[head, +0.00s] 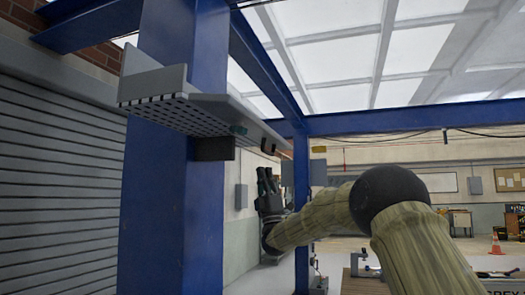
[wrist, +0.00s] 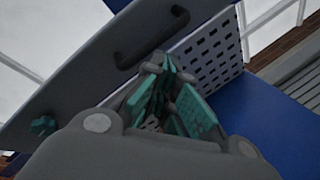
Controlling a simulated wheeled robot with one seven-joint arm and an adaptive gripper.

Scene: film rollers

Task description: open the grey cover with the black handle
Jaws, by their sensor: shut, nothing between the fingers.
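The grey cover (head: 232,112) is a flat panel beside the blue post, above my gripper. Its black handle (head: 268,147) is a small hook shape near the right end. In the wrist view the cover (wrist: 75,85) fills the left side, with the bar-shaped handle (wrist: 150,38) beyond the fingertips. My gripper (head: 265,173) points up just below the handle. In the wrist view the gripper (wrist: 163,68) is shut and empty, its teal-padded fingers close to the cover. Whether they touch it cannot be told.
A teal knob (wrist: 43,125) sits on the cover. A perforated grey plate (head: 160,108) is beside it. The blue post (head: 160,215) stands left of my arm, and a blue beam (head: 415,120) crosses at the right.

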